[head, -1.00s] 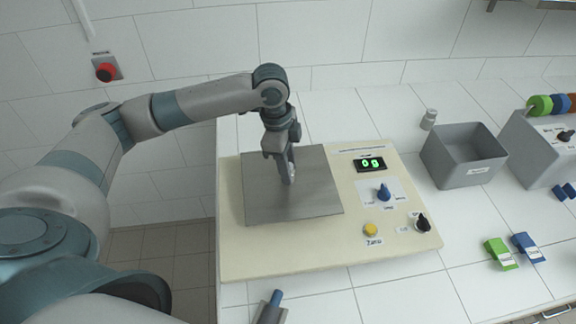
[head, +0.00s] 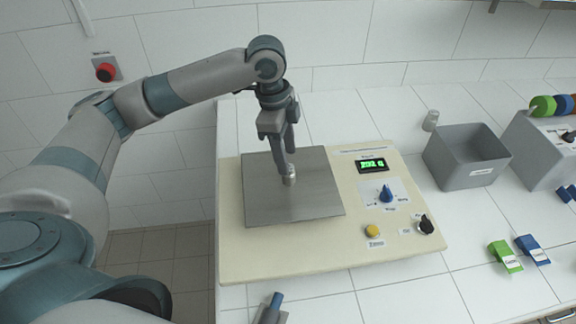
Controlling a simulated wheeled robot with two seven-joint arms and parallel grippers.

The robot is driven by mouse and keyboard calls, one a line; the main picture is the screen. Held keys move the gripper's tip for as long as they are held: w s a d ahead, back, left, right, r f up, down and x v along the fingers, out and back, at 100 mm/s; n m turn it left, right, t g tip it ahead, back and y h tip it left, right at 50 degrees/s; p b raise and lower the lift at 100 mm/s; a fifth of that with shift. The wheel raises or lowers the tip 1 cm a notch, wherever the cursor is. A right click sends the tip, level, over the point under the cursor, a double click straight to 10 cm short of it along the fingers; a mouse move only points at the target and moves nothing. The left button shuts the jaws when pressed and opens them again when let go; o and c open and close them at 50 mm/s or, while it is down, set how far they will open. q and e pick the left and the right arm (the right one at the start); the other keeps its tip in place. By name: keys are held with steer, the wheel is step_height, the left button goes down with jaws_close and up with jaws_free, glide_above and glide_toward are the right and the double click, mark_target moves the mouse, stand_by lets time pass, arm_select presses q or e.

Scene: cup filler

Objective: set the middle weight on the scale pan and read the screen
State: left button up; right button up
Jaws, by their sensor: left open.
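A small metal weight (head: 289,180) stands on the square grey scale pan (head: 257,205), right of the pan's middle. My left gripper (head: 286,165) is open just above it, its fingers at the weight's top; whether they touch it I cannot tell. The screen (head: 372,165) on the cream scale body (head: 300,255) is lit green and shows a reading of about 200 g; the last digits are too small to be sure of. Another metal weight (head: 430,120) stands on the counter behind the grey bin.
Right of the pan are a blue knob (head: 386,193), a yellow button (head: 372,231) and a black knob (head: 426,224). A grey bin (head: 470,177) stands further right, with green (head: 505,255) and blue (head: 532,248) blocks in front. A blue-ended tool (head: 273,308) lies at the front edge.

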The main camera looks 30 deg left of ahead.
arm_select(q)
step_height(320, 180, up, 7)
steer(key=a+b, duration=0.1)
steer(key=shift+s, duration=0.15)
steer(key=shift+d+f, duration=0.1)
stand_by(0.7)
